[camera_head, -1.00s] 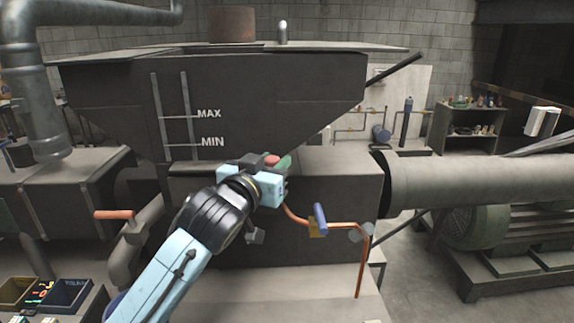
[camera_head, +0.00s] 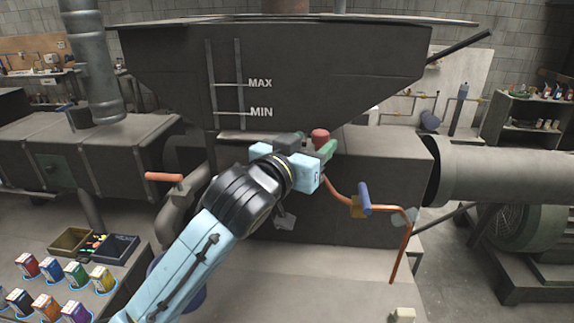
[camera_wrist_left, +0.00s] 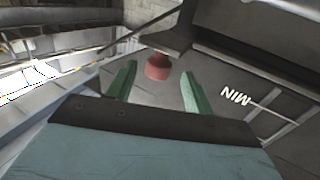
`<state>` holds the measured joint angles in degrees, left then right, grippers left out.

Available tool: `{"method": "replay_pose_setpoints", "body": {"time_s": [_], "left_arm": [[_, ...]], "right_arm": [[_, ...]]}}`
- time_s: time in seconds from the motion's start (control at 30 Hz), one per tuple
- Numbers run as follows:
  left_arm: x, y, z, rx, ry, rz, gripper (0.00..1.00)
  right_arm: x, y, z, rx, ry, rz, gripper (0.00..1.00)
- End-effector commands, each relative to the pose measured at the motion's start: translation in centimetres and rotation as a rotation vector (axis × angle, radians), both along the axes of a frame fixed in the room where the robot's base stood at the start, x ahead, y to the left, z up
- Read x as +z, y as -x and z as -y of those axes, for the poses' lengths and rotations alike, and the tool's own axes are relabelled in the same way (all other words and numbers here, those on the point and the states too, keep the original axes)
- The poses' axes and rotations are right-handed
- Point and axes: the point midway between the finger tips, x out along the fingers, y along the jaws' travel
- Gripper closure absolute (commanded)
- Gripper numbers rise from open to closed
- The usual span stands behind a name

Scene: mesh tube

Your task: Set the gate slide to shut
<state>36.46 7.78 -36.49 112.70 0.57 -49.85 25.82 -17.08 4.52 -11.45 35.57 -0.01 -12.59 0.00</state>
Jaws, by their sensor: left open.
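A red knob (camera_head: 320,136) shows below the hopper (camera_head: 330,70), just beyond my left gripper (camera_head: 309,148). I take it for the handle of the gate slide. In the left wrist view the red knob (camera_wrist_left: 158,66) hangs under a dark plate (camera_wrist_left: 170,38). My left gripper (camera_wrist_left: 159,78) is open there, with green fingers apart on either side of the knob's line; I cannot tell whether they touch it. A pale strip (camera_head: 235,135) lies under the hopper, and my gripper hides much around it. My right gripper is not in view.
An orange handle (camera_head: 164,177) sticks out at left. A copper pipe (camera_head: 398,250) with a blue valve handle (camera_head: 365,198) runs close at right. A large grey duct (camera_head: 500,178) lies further right. Small coloured boxes (camera_head: 50,268) and bins stand at lower left.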

Motion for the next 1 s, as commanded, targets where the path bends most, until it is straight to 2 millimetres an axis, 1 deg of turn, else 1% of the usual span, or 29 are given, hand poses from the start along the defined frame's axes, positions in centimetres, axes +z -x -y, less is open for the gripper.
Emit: {"method": "replay_pose_setpoints", "body": {"time_s": [0.03, 0.1, 0.3, 0.4, 0.5, 0.67, 0.93, 1.0], "left_arm": [[-0.2, 1.0, -0.5, -0.001, 0.001, 0.0, 0.48], [-0.2, 2.2, -1.2, 0.0, 0.0, 0.001, 0.48], [-0.1, 5.5, -2.9, 0.001, 0.0, 0.002, 0.48], [-0.1, 6.7, -3.6, 0.0, 0.001, 0.002, 0.48], [0.0, 7.5, -4.0, 0.001, 0.0, 0.002, 0.48], [0.0, 8.1, -4.3, 0.001, -0.001, 0.0, 0.48], [0.0, 8.1, -4.3, 0.001, -0.001, 0.0, 0.48], [-0.4, 8.1, -4.5, 0.005, -0.002, -0.009, 0.48]], "right_arm": [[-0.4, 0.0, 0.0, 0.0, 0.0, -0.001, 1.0], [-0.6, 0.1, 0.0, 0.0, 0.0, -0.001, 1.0], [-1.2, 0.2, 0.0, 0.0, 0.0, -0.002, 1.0], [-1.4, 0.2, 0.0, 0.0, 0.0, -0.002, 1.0], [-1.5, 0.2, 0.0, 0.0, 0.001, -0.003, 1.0], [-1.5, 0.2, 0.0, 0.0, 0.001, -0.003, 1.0], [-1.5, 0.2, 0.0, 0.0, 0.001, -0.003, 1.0], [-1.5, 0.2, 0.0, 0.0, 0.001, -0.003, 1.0]]}}
